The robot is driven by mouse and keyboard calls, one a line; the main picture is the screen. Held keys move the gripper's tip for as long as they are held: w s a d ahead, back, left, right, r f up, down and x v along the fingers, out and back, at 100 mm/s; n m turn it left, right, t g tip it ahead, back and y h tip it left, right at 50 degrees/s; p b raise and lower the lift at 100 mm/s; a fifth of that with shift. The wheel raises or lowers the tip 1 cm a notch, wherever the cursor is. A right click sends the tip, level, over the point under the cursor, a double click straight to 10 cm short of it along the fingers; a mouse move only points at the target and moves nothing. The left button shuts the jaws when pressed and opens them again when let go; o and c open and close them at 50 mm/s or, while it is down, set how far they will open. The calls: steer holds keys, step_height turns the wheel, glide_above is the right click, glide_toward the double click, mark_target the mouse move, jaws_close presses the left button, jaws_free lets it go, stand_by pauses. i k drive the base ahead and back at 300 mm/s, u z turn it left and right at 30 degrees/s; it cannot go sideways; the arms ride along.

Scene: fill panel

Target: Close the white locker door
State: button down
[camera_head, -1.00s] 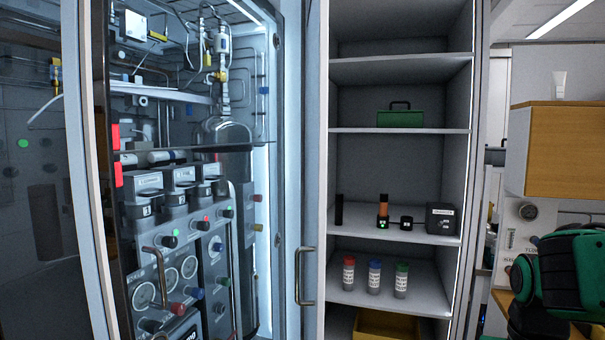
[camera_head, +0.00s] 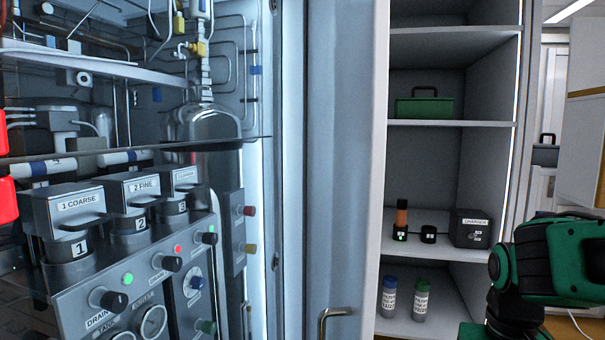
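The white locker (camera_head: 510,60) stands open at right of centre, with its shelves showing. Its door appears to be the pale panel (camera_head: 340,150) at the locker's left side, swung out toward me and seen at a steep angle. A metal bar handle (camera_head: 335,313) sits low on the door's left-facing side and is cut by the bottom edge of the picture. My green and black arm (camera_head: 560,262) shows at the lower right, in front of the locker's right side and apart from the door. My gripper is out of view.
A lit cabinet with pipes, valves and knobs (camera_head: 120,200) fills the left, close to the door. The locker holds a green toolbox (camera_head: 424,108), a charger box (camera_head: 470,228), and blue-capped (camera_head: 389,298) and green-capped (camera_head: 421,300) bottles. A wooden-edged cupboard (camera_head: 585,145) hangs at right.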

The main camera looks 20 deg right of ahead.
mark_target(349, 45)
steer(key=i, duration=0.1)
steer(key=u, duration=0.75)
steer(key=k, duration=0.95)
steer(key=u, duration=0.9)
steer(key=k, duration=0.3)
steer(key=z, duration=0.05)
steer(key=i, duration=0.9)
steer(key=z, duration=0.15)
